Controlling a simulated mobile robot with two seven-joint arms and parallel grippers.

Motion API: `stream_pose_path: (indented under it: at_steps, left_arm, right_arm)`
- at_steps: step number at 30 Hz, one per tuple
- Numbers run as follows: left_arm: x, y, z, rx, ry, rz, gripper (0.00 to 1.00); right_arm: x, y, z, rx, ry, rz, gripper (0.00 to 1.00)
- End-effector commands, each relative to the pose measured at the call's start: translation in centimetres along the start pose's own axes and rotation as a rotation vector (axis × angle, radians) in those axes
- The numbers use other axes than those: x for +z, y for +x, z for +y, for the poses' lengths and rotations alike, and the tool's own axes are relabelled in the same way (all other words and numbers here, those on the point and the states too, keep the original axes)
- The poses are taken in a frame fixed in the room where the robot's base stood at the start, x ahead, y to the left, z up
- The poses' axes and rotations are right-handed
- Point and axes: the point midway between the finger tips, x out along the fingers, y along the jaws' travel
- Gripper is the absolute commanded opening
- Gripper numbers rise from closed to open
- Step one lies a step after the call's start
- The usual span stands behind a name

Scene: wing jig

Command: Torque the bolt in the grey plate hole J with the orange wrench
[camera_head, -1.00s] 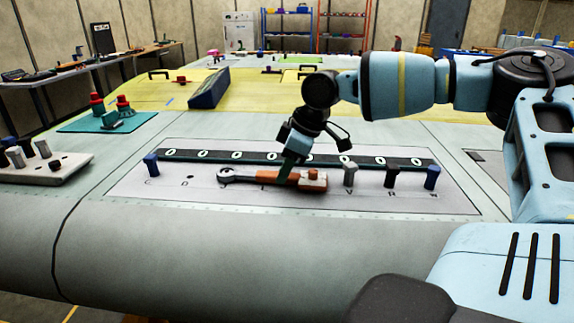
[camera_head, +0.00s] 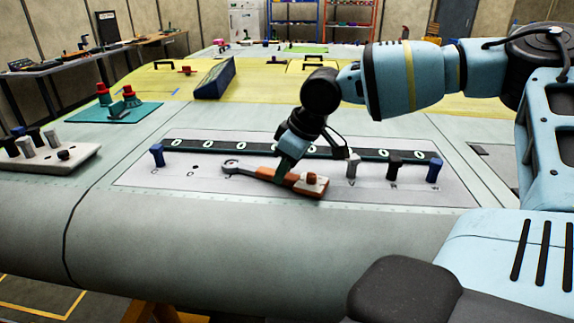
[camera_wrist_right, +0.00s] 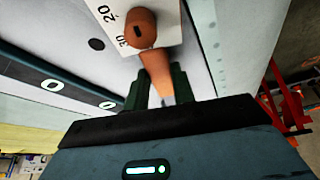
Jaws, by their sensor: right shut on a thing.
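The orange wrench (camera_head: 262,173) lies over the grey plate (camera_head: 150,180), its ring head (camera_head: 231,164) at the left and a pale block with an orange knob at its right end. My right gripper (camera_head: 288,172) is shut on its handle. In the right wrist view the orange handle (camera_wrist_right: 156,72) runs between the dark fingers, beside a white scale marked 20 and 30. Bolts stand in the plate: a blue one (camera_head: 157,155) at left, and grey (camera_head: 352,165), black (camera_head: 393,166) and blue (camera_head: 433,170) ones at right. Hole J and its bolt cannot be made out. My left gripper is out of view.
A dark strip with white ovals (camera_head: 205,146) runs behind the holes. A white block with several pegs (camera_head: 50,152) stands at left, a teal stand with red-topped parts (camera_head: 125,108) behind it. The plate's front is clear.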

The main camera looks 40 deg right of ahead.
Motion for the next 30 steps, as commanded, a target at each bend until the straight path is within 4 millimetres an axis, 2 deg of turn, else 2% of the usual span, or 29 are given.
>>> stream_pose_path:
  at_steps: [8, 22, 30]
  left_arm:
    - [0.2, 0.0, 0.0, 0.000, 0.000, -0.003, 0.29]
    - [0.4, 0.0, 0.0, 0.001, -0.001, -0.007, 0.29]
    - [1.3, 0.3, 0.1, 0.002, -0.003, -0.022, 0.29]
  right_arm:
    - [-0.1, 0.0, -1.5, 0.042, 0.096, 0.003, 0.00]
    - [-0.1, 0.1, -1.9, 0.053, 0.125, 0.004, 0.00]
    - [-0.4, 0.3, -3.3, 0.094, 0.219, 0.001, 0.00]
